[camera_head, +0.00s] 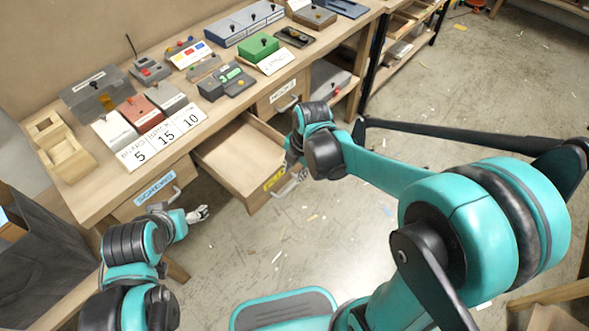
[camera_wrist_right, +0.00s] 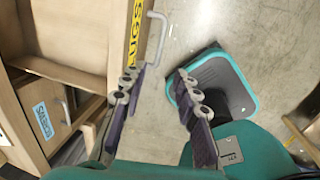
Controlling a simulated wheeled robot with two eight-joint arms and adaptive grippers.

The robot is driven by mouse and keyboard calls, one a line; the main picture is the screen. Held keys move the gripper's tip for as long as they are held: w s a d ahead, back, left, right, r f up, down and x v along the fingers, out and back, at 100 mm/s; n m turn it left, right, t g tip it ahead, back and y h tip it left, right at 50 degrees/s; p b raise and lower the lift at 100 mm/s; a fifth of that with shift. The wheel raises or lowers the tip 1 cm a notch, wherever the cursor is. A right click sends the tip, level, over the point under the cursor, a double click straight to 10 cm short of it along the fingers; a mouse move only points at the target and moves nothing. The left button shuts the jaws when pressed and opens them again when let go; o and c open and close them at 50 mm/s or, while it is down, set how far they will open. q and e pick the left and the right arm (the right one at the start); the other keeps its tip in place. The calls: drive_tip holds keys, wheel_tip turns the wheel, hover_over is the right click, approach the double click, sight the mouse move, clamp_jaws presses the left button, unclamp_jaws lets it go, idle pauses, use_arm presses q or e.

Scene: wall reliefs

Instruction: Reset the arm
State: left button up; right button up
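My right arm reaches in from the right, and its gripper (camera_head: 292,172) is beside the front of a pulled-out drawer (camera_head: 240,160). In the right wrist view the two fingers of this gripper (camera_wrist_right: 160,80) are spread apart with nothing between them. The drawer's metal handle (camera_wrist_right: 155,38) is just beyond the tip of the left finger; I cannot tell whether they touch. My left gripper (camera_head: 198,214) is at the lower left, in front of the closed drawer labelled SCREWS (camera_head: 155,190). It is too small to tell whether its fingers are open.
The workbench (camera_head: 95,195) carries small boxes, a green box (camera_head: 258,46), a grey box (camera_head: 95,90), number cards (camera_head: 160,138) and a wooden holder (camera_head: 62,150). A closed drawer (camera_head: 283,95) is right of the open one. A dark bin (camera_head: 40,255) stands lower left. Floor (camera_head: 290,225) is mostly clear.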

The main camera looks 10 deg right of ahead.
idle(0.5)
drive_tip(key=s+d+r+m+t, duration=0.2)
drive_tip(key=s+d+r+m, duration=0.1)
drive_tip(key=m, duration=0.9)
drive_tip(key=s+d+r+m+t+h, duration=0.1)
drive_tip(key=s+d+r+m+t, duration=0.2)
drive_tip(key=m, duration=1)
drive_tip(key=s+r, duration=0.2)
drive_tip(key=s, duration=0.3)
drive_tip(key=shift+s+d+r, duration=0.15)
drive_tip(key=shift+s, duration=0.15)
